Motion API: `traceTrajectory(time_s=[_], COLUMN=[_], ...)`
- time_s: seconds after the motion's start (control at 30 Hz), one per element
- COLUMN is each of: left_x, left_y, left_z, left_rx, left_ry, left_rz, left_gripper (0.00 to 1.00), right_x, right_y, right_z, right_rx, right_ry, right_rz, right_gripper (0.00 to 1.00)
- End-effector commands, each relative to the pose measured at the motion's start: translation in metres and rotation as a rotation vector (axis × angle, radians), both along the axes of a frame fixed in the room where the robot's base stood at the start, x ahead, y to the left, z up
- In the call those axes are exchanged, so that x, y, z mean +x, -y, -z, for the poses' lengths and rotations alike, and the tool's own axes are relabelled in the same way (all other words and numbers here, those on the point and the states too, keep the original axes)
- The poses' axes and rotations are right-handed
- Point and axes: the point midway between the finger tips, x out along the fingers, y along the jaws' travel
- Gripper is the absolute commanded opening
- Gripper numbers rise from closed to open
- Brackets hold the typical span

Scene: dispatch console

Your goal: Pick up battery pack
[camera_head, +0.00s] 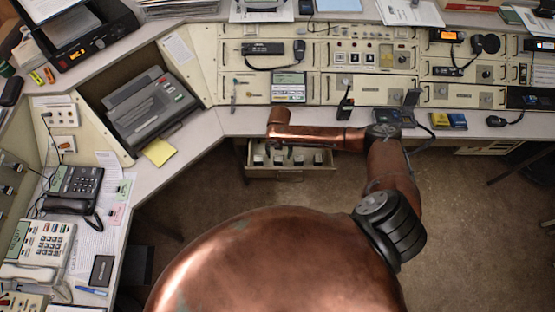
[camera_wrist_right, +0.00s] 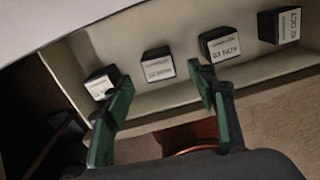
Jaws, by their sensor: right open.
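An open drawer (camera_head: 290,173) under the desk holds a row of several small dark blocks with white labels. In the right wrist view the blocks stand apart, from a left block (camera_wrist_right: 103,82) past two middle blocks, one (camera_wrist_right: 157,65) and another (camera_wrist_right: 219,44), to a right block (camera_wrist_right: 280,25). They look like battery packs; the labels are too small to read surely. My right gripper (camera_wrist_right: 165,92) is open and empty, its green fingers over the drawer. Its left finger overlaps the left block in view; contact cannot be told. The head view largely hides this gripper behind my arm.
The desk edge lies just above the drawer. A desk phone (camera_head: 75,188) stands at left. Open floor spreads to the right.

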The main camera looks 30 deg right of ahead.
Motion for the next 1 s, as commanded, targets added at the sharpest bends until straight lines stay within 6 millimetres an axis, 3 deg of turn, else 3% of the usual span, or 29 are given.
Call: traceTrajectory(time_s=[0.23, 0.57, 1.0], left_x=[0.0, 0.0, 0.0], left_y=[0.0, 0.001, 0.001], left_z=[0.005, 0.005, 0.005], left_rx=[0.0, -0.001, -0.001], left_ry=[-0.001, -0.001, 0.0], left_rz=[0.0, 0.001, 0.0], left_gripper=[0.4, 0.4, 0.4], right_x=[0.001, 0.003, 0.003], right_y=[-0.001, -0.002, -0.002], right_z=[0.037, 0.043, 0.043], right_rx=[0.001, 0.0, 0.001], right_ry=[-0.002, 0.001, 0.001], right_rz=[0.0, -0.004, -0.004], right_gripper=[0.52, 0.52, 0.23])
